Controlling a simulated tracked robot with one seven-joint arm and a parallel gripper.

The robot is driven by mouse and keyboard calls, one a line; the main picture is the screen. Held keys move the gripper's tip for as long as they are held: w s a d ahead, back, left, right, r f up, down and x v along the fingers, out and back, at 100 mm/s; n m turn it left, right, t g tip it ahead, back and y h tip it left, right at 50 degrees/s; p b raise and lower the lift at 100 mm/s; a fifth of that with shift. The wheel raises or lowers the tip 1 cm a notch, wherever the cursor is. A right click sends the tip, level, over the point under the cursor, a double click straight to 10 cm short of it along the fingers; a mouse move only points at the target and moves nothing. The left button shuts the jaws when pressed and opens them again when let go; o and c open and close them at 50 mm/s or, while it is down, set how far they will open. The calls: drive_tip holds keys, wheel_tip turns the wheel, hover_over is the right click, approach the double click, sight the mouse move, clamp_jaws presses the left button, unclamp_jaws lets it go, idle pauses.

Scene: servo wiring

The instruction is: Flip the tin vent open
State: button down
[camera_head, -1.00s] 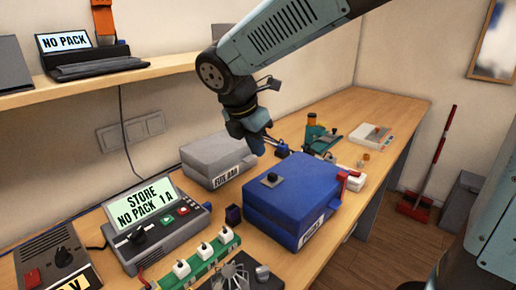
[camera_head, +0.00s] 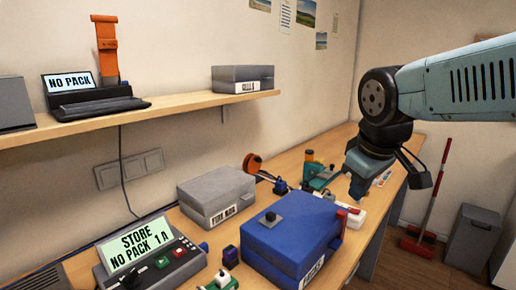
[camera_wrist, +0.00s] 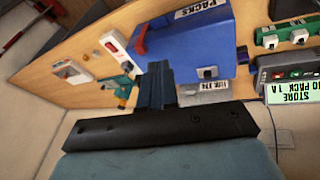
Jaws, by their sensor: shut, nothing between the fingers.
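A blue box (camera_head: 283,250) labelled PACKS stands on the bench with its lid down. A small black fitting with a knob (camera_head: 270,220) sits on its lid, and a red latch (camera_head: 341,221) is at its right end. A closed grey box (camera_head: 215,200) stands behind it to the left. I cannot tell which part is the tin vent. My gripper (camera_head: 357,194) is shut and empty, pointing down above the bench near the blue box's right end. In the wrist view my closed fingers (camera_wrist: 157,82) overlap the near side of the blue box (camera_wrist: 195,45).
A grey box (camera_head: 230,80) labelled CELLS and a NO PACK display (camera_head: 75,82) stand on the shelf. A console (camera_head: 150,255) reads STORE NO PACK 1A. A green and orange tool (camera_head: 314,172) and a white block with a red switch (camera_wrist: 112,43) are near my gripper.

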drive_tip(key=s+d+m+t, duration=0.1)
drive_tip(key=s+d+m, duration=0.25)
drive_tip(key=m, duration=0.35)
drive_tip(key=n+g+h, duration=0.2)
drive_tip(key=n+h, duration=0.1)
drive_tip(key=n, duration=2.5)
approach(271, 217)
drive_tip(key=s+a+r, duration=0.2)
drive_tip(key=s+a, duration=0.2)
drive_tip(key=a, duration=0.1)
drive_tip(key=x, duration=0.9)
drive_tip(key=shift+w+d+f, duration=0.1)
drive_tip(key=shift+d+f, duration=0.15)
drive_tip(key=shift+f, duration=0.1)
drive_tip(key=shift+w+d+r, duration=0.1)
drive_tip(key=shift+w+d, duration=0.75)
drive_tip(key=shift+w, duration=0.05)
drive_tip(key=shift+w+d, duration=0.5)
drive_tip(key=shift+w, duration=0.1)
